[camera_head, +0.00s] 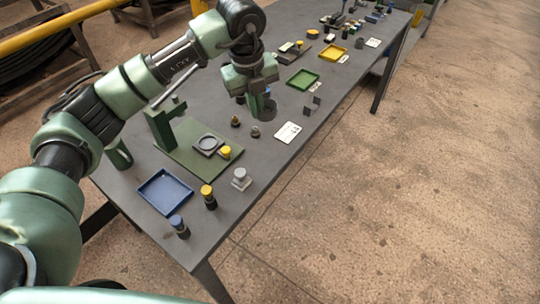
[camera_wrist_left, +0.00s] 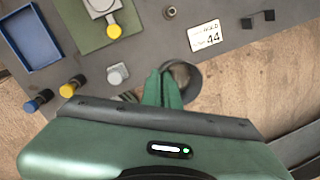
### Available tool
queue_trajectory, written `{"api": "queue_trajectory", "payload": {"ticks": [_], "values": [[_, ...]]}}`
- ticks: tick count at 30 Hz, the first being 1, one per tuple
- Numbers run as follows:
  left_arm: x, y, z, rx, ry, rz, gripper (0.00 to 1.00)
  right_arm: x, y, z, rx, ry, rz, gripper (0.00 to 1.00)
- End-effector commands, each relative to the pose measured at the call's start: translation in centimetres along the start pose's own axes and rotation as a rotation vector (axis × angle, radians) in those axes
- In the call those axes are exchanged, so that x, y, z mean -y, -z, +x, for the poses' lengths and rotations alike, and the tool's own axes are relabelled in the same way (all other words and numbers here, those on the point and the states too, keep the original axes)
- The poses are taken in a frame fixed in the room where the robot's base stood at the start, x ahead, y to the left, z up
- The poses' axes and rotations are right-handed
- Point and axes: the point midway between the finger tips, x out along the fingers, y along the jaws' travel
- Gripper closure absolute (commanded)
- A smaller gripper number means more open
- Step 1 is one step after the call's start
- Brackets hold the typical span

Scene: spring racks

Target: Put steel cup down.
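The steel cup (camera_wrist_left: 187,76) is a round, dark grey, hollow cup at the fingertips of my left gripper (camera_wrist_left: 163,80) in the left wrist view. The two green fingers are close together at the cup's near side and seem shut on its wall. They hide part of the rim. In the head view the cup (camera_head: 268,113) hangs below my left gripper (camera_head: 262,99), over the right part of the table. The gap between the cup's base and the table is hard to judge. My right gripper is not in view.
The grey table (camera_head: 230,196) holds a white card (camera_head: 288,132) marked 44, a green base plate (camera_head: 190,153) with a stand, a blue tray (camera_head: 165,192), a green tray (camera_head: 303,79), and several small pegs. Dark brackets (camera_head: 312,103) stand near the right edge. Bare tabletop lies between them.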

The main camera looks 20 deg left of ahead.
Motion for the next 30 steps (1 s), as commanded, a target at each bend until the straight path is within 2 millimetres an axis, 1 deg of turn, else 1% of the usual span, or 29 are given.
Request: {"api": "queue_trajectory", "payload": {"ticks": [1, 4, 9, 12, 15, 20, 27, 30], "values": [[-0.3, 0.2, 1.3, -0.004, -0.007, -0.001, 1.0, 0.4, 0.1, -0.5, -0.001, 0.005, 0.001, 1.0], [-0.7, 0.4, 3.9, -0.004, -0.006, -0.001, 1.0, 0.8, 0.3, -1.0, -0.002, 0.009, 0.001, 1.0], [-1.2, 0.8, 8.4, -0.003, -0.005, -0.002, 1.0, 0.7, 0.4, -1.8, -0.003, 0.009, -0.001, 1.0], [-1.4, 1.0, 10.6, -0.003, -0.003, -0.002, 1.0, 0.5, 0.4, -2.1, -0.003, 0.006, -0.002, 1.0], [-1.5, 1.1, 12.1, -0.001, -0.002, -0.001, 1.0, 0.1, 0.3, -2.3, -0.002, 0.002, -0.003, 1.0], [-1.7, 1.2, 13.4, -0.001, -0.002, -0.002, 1.0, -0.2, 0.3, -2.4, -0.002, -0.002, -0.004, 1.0], [-2.0, 1.5, 16.7, -0.002, -0.001, -0.002, 1.0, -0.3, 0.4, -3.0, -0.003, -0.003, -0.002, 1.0], [-2.1, 1.5, 17.3, -0.001, -0.001, -0.001, 1.0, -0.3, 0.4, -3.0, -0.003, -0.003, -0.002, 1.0]]}}
